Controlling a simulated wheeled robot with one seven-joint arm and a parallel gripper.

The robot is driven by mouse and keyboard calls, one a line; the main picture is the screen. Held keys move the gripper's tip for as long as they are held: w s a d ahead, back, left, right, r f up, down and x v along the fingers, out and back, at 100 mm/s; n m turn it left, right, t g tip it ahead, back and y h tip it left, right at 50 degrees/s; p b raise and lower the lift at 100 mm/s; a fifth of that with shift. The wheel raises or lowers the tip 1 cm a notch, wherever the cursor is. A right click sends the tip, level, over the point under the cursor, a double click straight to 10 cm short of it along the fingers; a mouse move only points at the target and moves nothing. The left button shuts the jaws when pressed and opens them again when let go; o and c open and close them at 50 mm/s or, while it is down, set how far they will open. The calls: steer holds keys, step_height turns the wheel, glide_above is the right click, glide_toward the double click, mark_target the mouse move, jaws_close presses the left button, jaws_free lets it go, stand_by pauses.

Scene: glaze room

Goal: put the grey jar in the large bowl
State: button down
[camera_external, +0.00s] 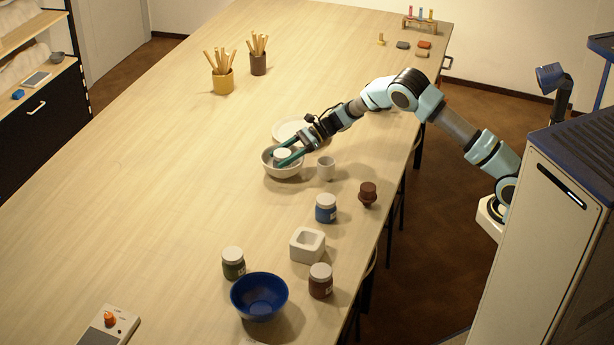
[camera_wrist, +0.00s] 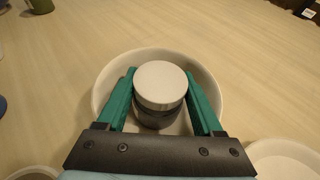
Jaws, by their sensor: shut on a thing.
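The grey jar (camera_wrist: 160,88) has a white lid and a dark grey body. It is inside the rim of the large white bowl (camera_wrist: 107,84) in the wrist view. My gripper (camera_wrist: 161,92) has its two green fingers on either side of the jar, shut on it. In the external view, my gripper (camera_external: 283,158) reaches into the white bowl (camera_external: 283,173) with the jar's pale lid (camera_external: 282,154) between its fingers. The jar's base is partly hidden, so I cannot tell whether it touches the bowl's bottom.
A blue jar (camera_external: 326,208), a square white block (camera_external: 307,244) and a blue bowl (camera_external: 259,296) stand nearer the front. The table left of the white bowl is clear.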

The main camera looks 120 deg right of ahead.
steer(key=shift+f, duration=0.1)
steer(key=shift+c, duration=0.2)
jaws_free()
steer(key=shift+r, duration=0.25)
steer(key=b+v, duration=0.4)
steer(key=v, duration=0.8)
steer(key=shift+f, duration=0.1)
